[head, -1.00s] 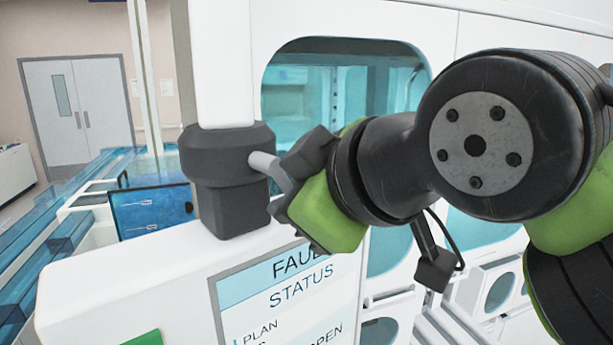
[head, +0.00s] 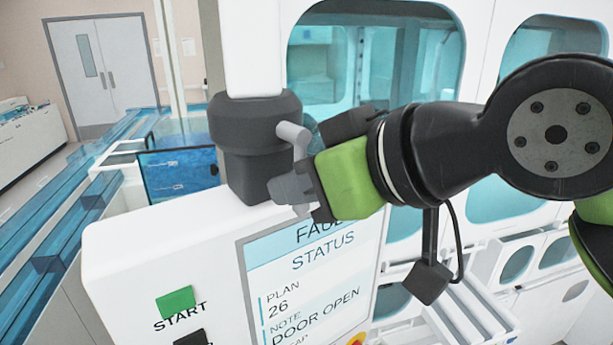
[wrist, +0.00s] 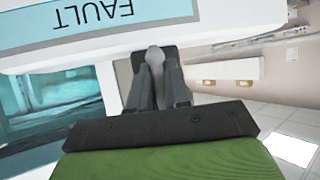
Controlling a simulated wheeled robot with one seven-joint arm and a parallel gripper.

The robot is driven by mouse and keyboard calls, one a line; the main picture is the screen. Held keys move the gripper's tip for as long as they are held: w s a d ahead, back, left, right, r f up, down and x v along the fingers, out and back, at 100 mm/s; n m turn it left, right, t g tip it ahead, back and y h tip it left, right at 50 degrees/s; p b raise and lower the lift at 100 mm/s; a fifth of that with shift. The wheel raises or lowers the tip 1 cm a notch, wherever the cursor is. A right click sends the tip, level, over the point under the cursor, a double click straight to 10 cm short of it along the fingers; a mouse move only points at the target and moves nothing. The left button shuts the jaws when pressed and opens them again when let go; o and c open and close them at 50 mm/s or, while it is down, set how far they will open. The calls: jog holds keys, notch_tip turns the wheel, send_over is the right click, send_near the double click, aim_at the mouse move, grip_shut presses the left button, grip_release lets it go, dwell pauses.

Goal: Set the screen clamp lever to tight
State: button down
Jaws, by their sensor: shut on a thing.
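The screen clamp is a dark grey collar (head: 257,140) around a white post, on top of the white screen housing. Its light grey lever (head: 296,138) comes out of the collar's right side and bends down towards my gripper (head: 297,187). In the wrist view the lever (wrist: 155,56) shows as a light rounded bar between the two dark fingers of my gripper (wrist: 157,78), which is shut on it. No tight or loose marking can be read.
The status screen (head: 315,265) below the clamp shows a fault and door open. A green start button (head: 176,302) sits at its left. A white cabinet with teal windows (head: 375,55) stands close behind my arm. Blue transparent rails (head: 60,240) lie at the left.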

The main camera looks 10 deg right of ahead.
jog(key=shift+a+r, duration=0.1)
jog(key=shift+a, duration=0.05)
jog(key=c, duration=1.5)
grip_release()
jog(key=shift+o, duration=1.4)
jog(key=shift+a, duration=0.15)
jog(key=shift+o, duration=0.3)
jog(key=shift+a, duration=0.15)
jog(key=shift+d, duration=0.25)
jog(key=p+v, duration=0.2)
jog(key=v, duration=1.3)
jog(key=shift+s, duration=0.25)
